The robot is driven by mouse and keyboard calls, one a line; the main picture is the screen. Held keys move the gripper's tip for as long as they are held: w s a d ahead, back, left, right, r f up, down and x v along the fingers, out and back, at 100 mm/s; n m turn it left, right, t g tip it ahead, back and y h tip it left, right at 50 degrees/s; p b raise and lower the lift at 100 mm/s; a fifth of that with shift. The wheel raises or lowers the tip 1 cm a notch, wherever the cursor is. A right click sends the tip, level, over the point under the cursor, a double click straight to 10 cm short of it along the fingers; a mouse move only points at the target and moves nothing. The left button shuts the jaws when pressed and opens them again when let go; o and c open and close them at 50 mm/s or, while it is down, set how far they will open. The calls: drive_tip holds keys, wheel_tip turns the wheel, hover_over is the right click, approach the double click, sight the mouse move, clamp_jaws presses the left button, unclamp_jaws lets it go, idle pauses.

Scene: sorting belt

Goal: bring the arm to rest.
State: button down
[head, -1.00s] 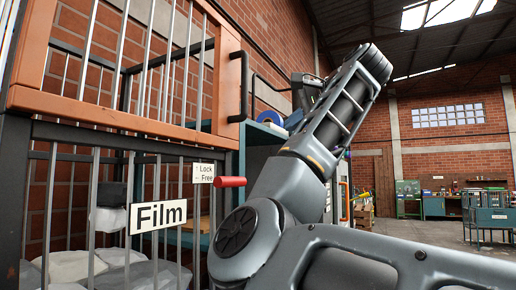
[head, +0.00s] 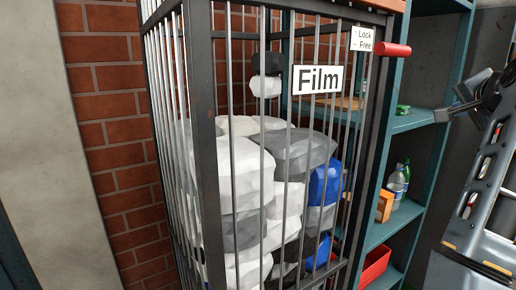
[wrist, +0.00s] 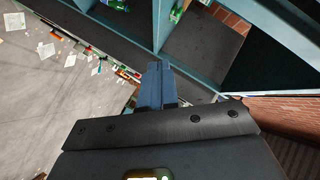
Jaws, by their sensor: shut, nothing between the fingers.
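My gripper (wrist: 155,80) shows in the wrist view with its two blue-grey fingers together and nothing between them. In the head view my gripper (head: 443,114) is at the right edge, in front of the teal shelf, with part of my arm below it. The head view does not show whether its fingers touch the shelf.
A barred cage (head: 206,150) labelled Film holds several white, grey and blue bundles. Its red lock handle (head: 393,50) sticks out at the upper right. A teal shelf (head: 415,121) with bottles (head: 397,186) and a red bin (head: 375,268) stands beside it.

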drive_tip(key=s+a+f+n, duration=0.2)
drive_tip(key=s+f, duration=0.2)
drive_tip(key=f, duration=0.4)
drive_tip(key=s+a+f+n, duration=0.2)
drive_tip(key=s+f+n, duration=0.15)
drive_tip(key=f, duration=0.55)
drive_tip(key=s+a+f+n, duration=0.2)
drive_tip(key=s+f, duration=0.3)
drive_tip(key=f, duration=0.3)
drive_tip(key=s+a+f+n+t+y, duration=0.1)
drive_tip(key=s+a+f+n, duration=0.25)
drive_tip(key=s+f, duration=0.45)
drive_tip(key=s+a+f+n+y, duration=0.1)
drive_tip(key=s+a, duration=0.3)
drive_tip(key=s, duration=0.5)
drive_tip(key=s+a+f+n+y, duration=0.2)
drive_tip(key=s+a, duration=0.2)
drive_tip(key=s, duration=0.5)
drive_tip(key=s+a+r, duration=0.2)
drive_tip(key=s, duration=0.5)
drive_tip(key=s+a+r+n+y, duration=0.1)
drive_tip(key=s+a+r, duration=0.1)
drive_tip(key=s, duration=0.5)
drive_tip(key=shift+a+r, duration=0.4)
drive_tip(key=shift+a, duration=0.15)
drive_tip(key=shift+t, duration=0.3)
